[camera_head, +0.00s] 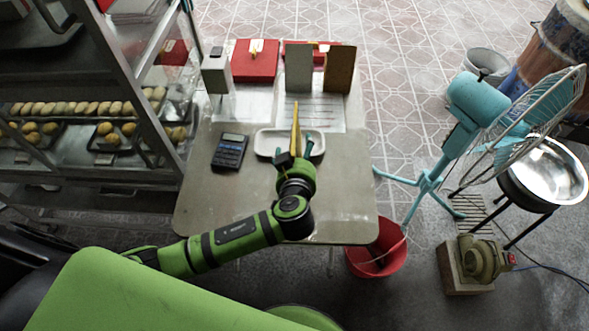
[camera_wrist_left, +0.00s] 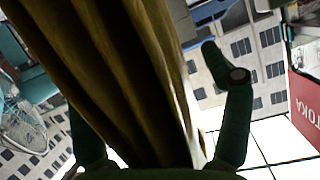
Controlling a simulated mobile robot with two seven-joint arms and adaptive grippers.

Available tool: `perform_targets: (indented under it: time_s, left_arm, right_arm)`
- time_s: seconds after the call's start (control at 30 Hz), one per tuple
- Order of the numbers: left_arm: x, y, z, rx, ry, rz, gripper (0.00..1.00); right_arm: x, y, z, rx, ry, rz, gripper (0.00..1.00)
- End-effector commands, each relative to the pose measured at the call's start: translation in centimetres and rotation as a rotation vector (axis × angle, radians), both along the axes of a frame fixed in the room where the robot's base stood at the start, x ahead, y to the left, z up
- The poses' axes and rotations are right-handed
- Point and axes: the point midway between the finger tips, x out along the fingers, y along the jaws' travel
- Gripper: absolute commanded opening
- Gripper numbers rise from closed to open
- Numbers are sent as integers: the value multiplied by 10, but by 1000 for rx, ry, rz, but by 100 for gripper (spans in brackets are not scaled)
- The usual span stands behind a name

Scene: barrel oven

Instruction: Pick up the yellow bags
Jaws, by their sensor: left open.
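A yellow bag (camera_head: 296,118) stands upright, seen nearly edge-on, at the white tray (camera_head: 262,143) on the table. My left gripper (camera_head: 296,154) is at the tray's near side, with its fingers open at the bag's lower end. In the left wrist view, the bag (camera_wrist_left: 110,65) fills much of the picture as a folded, brownish-yellow sheet. It runs down between the spread dark green fingers of the left gripper (camera_wrist_left: 155,105). I cannot tell whether either finger touches it, or whether there is more than one bag. My right gripper is not in view.
The table (camera_head: 340,190) also holds a calculator (camera_head: 230,151), a white box-like device (camera_head: 216,74), a red box (camera_head: 255,62) and an upright folder (camera_head: 339,70). A glass-sided rack of buns (camera_head: 70,108) stands left. A teal fan (camera_head: 475,110) and red bucket (camera_head: 385,255) are right.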

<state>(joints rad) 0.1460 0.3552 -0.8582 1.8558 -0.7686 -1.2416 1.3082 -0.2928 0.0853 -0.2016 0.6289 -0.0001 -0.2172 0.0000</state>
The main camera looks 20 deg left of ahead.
Motion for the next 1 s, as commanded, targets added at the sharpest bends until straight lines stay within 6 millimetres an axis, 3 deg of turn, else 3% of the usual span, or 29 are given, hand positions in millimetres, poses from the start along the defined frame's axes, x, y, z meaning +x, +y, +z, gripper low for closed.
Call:
perform_targets:
  time_s: [0.13, 0.17, 0.3, 0.37, 0.77, 1.0]
  left_arm:
    - [0, 0, 0, 0, 0, 0, 79]
    - [0, 0, 0, 0, 0, 0, 75]
    - [0, 0, 0, 0, 0, 0, 19]
    - [0, 0, 0, 0, 0, 0, 0]
    - [0, 0, 3, -1, 0, 2, 0]
    - [0, -1, 44, -7, -7, 1, 0]
  right_arm:
    - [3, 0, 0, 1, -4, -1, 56]
    - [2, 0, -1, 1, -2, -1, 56]
    - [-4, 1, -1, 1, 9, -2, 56]
    - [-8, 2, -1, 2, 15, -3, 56]
    - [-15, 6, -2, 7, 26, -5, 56]
    - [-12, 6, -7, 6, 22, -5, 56]
